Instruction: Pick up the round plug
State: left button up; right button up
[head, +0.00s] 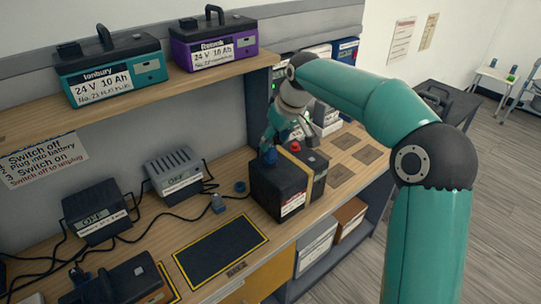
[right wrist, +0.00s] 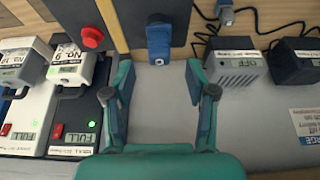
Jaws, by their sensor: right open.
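A blue plug-like piece (right wrist: 158,40) with a squarish outline stands at the black battery box (head: 278,190); it shows as a blue spot in the head view (head: 270,155). My right gripper (right wrist: 160,78) is open, its teal fingers apart with nothing between them, and the blue piece lies ahead of the gap. In the head view the right gripper (head: 272,138) hangs over the box. A small round blue piece (head: 240,187) and a grey-blue plug (head: 218,203) with a cable lie on the bench left of the box. I cannot tell which is the round plug. My left gripper is out of view.
A red knob (head: 295,147) and a yellow strap are on the box. Two grey and black chargers (head: 174,172) with cables stand at the left. A dark mat with yellow edges (head: 222,248) lies bare in front.

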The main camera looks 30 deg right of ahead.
aim_at(272, 147)
jog(key=x, duration=0.5)
jog(key=shift+d+p, duration=0.1)
jog(key=shift+p, duration=0.25)
grip_shut()
